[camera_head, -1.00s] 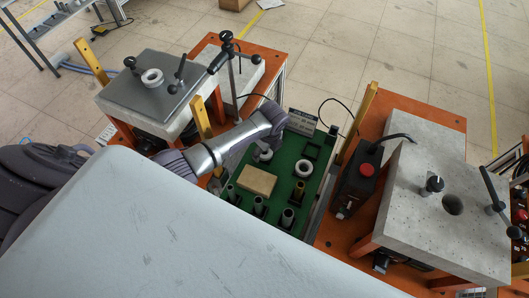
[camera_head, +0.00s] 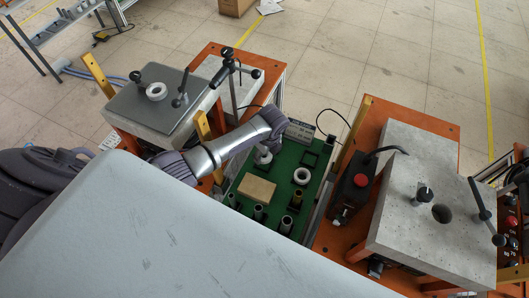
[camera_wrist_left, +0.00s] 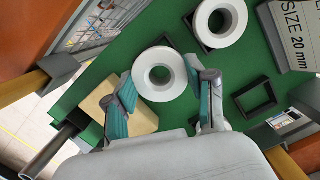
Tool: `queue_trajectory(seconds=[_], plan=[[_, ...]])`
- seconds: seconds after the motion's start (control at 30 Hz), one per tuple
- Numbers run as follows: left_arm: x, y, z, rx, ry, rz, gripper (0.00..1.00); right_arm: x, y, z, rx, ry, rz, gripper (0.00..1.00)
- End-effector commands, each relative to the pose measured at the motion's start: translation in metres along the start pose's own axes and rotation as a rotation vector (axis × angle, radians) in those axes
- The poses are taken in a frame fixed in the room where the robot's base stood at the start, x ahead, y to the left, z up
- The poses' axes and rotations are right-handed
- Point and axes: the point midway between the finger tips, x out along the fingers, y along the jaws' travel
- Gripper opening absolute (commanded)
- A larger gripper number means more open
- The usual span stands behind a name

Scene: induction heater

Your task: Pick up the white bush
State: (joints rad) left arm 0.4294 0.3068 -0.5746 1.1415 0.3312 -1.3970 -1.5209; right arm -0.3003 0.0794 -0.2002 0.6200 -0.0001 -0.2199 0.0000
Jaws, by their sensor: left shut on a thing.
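A white bush (camera_wrist_left: 158,75), a thick ring with a round hole, is between the fingers of my left gripper (camera_wrist_left: 160,103) in the left wrist view. The gripper is shut on it. In the head view, my left gripper (camera_head: 266,148) points down over the green board (camera_head: 235,190), with this bush partly hidden beneath it. A black square holder shows behind the bush; I cannot tell how far apart they are. A second white bush (camera_head: 301,176) sits in a holder to the right, and it also shows in the wrist view (camera_wrist_left: 220,22). My right gripper is not in view.
A tan block (camera_head: 257,190) and several upright cylinders stand on the board. An empty square frame (camera_head: 311,158) and a size sign (camera_head: 300,131) are at its back. The right heater (camera_head: 400,220) flanks the board.

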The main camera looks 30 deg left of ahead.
Motion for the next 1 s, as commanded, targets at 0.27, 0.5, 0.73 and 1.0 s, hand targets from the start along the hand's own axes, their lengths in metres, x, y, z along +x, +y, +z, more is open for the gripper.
queue_trajectory(seconds=[0.27,0.5,0.73,1.0], plan=[[-0.047,0.003,-0.052,0.003,0.002,-0.005,0.13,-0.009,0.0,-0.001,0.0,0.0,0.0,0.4],[-0.076,0.006,-0.086,0.002,0.0,-0.004,0.13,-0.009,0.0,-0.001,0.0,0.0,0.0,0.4],[-0.09,0.007,-0.101,-0.001,0.0,-0.003,0.13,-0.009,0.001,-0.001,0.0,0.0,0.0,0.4],[-0.113,0.007,-0.101,0.0,-0.001,-0.003,0.13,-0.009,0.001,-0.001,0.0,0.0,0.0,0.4]])
